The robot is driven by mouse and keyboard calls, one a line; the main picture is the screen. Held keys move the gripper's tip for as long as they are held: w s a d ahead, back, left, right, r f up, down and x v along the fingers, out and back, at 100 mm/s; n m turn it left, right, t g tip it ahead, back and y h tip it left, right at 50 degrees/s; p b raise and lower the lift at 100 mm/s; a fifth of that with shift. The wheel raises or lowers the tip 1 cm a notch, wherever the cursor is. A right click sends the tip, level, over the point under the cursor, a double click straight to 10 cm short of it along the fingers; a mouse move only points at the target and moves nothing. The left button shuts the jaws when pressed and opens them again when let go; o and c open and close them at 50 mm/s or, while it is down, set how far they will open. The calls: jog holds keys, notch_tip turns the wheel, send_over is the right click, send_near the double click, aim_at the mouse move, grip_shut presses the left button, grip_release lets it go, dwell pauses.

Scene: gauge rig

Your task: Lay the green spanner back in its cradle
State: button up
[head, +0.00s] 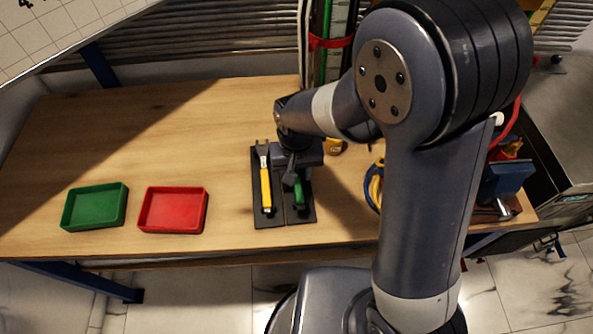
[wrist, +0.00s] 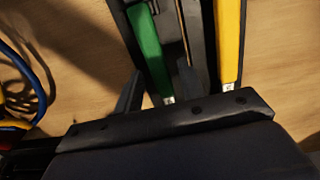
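The green spanner (head: 299,194) lies over the right-hand black cradle (head: 306,217); its head end is hidden by my gripper in the head view. In the wrist view its green handle (wrist: 148,45) runs between dark cradle edges. My gripper (wrist: 160,70) is low over it, its two fingers apart, one on each side of the handle's end, with gaps visible. I cannot tell whether the spanner is fully seated. A yellow-handled spanner (head: 266,188) lies in the left-hand cradle (head: 267,222); its handle also shows in the wrist view (wrist: 229,40).
A red tray (head: 173,226) and a green tray (head: 95,226) stand empty on the bench to the left. A blue and yellow cable coil (head: 373,186) and a blue vise-like item (head: 505,180) are on the right. The bench's left back is clear.

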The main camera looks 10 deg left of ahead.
jog(key=shift+o, duration=0.3)
notch_tip(320, 180, up, 11)
dwell(0.5)
